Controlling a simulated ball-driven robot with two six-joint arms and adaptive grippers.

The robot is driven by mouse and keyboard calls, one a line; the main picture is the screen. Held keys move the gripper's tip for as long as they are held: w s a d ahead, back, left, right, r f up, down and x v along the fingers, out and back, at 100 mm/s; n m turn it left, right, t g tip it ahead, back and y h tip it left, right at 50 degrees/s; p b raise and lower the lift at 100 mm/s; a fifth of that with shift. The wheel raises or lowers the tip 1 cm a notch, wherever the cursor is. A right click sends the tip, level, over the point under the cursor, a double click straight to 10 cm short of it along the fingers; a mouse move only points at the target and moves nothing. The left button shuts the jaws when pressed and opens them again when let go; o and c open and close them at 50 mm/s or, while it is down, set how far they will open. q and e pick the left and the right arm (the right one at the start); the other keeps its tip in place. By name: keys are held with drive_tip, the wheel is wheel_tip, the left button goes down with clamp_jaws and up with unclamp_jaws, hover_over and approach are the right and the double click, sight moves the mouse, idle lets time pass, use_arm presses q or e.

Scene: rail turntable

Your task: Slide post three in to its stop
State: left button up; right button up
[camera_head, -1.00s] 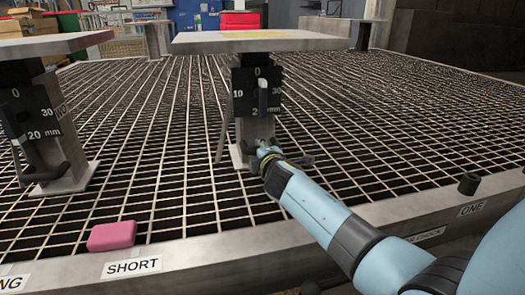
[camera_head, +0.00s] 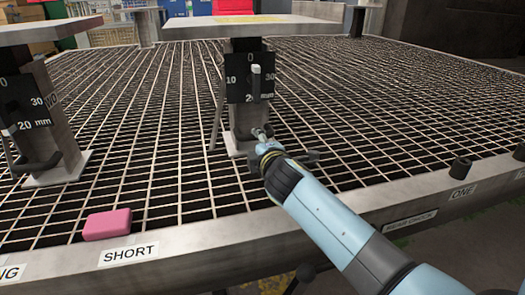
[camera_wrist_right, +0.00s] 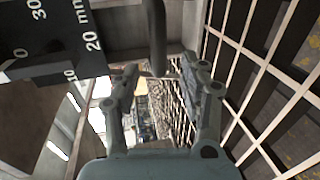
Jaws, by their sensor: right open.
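A post (camera_head: 247,115) stands on the grating in the middle of the head view, under a flat plate (camera_head: 250,27). Its number is not readable. A black scale plate (camera_head: 238,90) marked in mm, with a pale upright pointer, is on its front. My right gripper (camera_head: 262,134) is at the foot of this post, partly hiding a dark handle there. In the right wrist view the right gripper (camera_wrist_right: 155,85) is open, with a dark rounded bar (camera_wrist_right: 155,35) between and beyond its fingertips. The scale (camera_wrist_right: 55,35) shows at upper left. My left gripper is not in view.
A second post (camera_head: 55,135) with a similar scale and handle stands at left. A pink block (camera_head: 107,224) lies by the front rim (camera_head: 210,245) near a SHORT label. A small dark cylinder (camera_head: 460,166) is on the right rim. The grating right of the post is clear.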

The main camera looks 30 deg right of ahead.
drive_tip(key=v, duration=0.5)
drive_tip(key=shift+s+a+r, duration=0.1)
drive_tip(key=shift+s, duration=0.2)
